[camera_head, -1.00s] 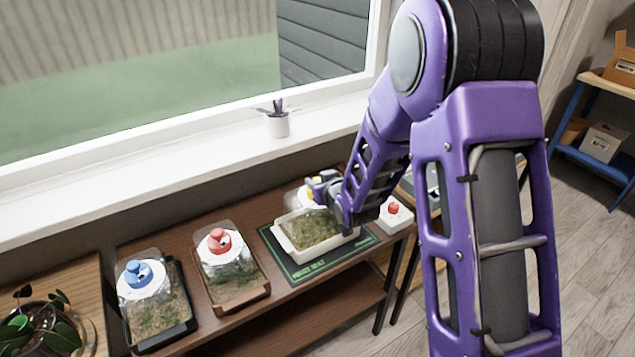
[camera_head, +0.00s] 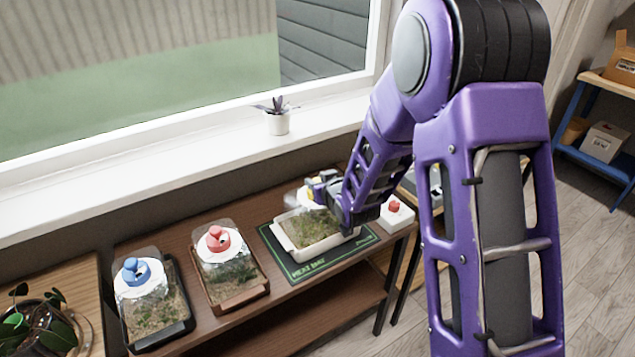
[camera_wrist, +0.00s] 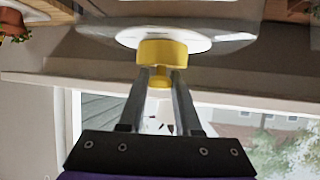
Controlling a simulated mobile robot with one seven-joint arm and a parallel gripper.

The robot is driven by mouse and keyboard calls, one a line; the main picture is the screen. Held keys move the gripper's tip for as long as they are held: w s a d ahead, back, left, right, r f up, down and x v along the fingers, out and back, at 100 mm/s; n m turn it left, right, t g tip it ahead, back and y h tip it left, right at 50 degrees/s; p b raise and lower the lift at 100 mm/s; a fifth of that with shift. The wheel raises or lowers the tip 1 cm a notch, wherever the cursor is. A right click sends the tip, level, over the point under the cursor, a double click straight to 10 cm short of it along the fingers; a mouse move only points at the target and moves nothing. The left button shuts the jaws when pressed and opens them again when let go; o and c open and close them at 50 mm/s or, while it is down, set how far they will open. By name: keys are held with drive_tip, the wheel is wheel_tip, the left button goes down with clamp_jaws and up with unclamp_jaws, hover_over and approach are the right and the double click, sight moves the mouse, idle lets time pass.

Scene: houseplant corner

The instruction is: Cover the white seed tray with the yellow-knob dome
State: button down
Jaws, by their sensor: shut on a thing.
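The white seed tray (camera_head: 327,247) holds soil with green growth and stands on a dark green mat (camera_head: 302,272). My gripper (camera_wrist: 160,72) is shut on the yellow knob (camera_wrist: 162,52) of the dome, whose white top disc (camera_wrist: 195,38) shows in the wrist view. In the head view the yellow-knob dome (camera_head: 293,198) is near the back edge of the tray, partly hidden by my gripper (camera_head: 320,187). Its clear walls are hard to make out. I cannot tell whether it touches the tray.
A white box with a red button (camera_head: 395,213) stands right of the mat. The windowsill (camera_head: 190,150) with a small potted plant (camera_head: 277,121) runs behind.

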drive_tip(key=shift+f+b, duration=1)
drive_tip(key=shift+b, duration=0.4)
idle(0.4)
idle(0.4)
drive_tip(key=c, duration=0.5)
unclamp_jaws()
